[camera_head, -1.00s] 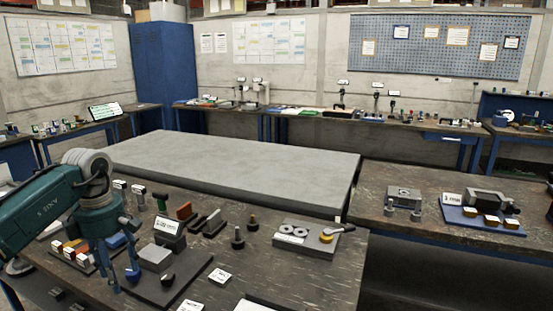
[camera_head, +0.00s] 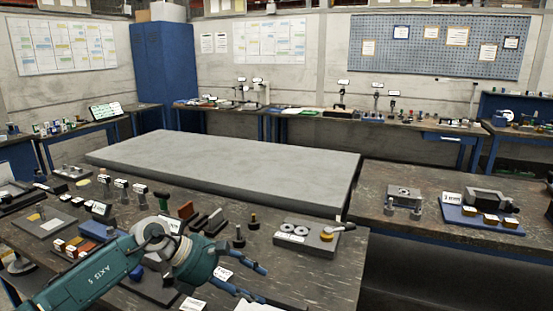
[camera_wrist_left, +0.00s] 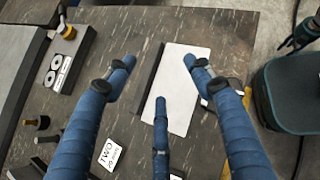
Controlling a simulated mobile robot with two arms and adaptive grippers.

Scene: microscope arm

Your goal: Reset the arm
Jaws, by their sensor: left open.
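My left gripper (camera_head: 258,283) has blue fingers and hangs over the front part of the dark workbench (camera_head: 345,275). In the left wrist view its fingers (camera_wrist_left: 160,78) are spread apart with nothing between them. Below them lies a flat white sheet or plate (camera_wrist_left: 180,105) beside a dark bar (camera_wrist_left: 151,75). A grey block (camera_head: 290,237) with two rings and a yellow knob with a lever (camera_head: 325,235) stands on the bench, apart from the gripper. It also shows in the left wrist view (camera_wrist_left: 84,48). I cannot single out a microscope arm. My right gripper is not recognisable.
Dark posts (camera_head: 239,240), small blocks and labelled pieces crowd the bench beyond my left arm. A large grey slab (camera_head: 230,165) lies behind, mostly clear. A second bench (camera_head: 420,235) on the right holds a blue tray (camera_head: 460,218). Teal parts show at the wrist view's right edge.

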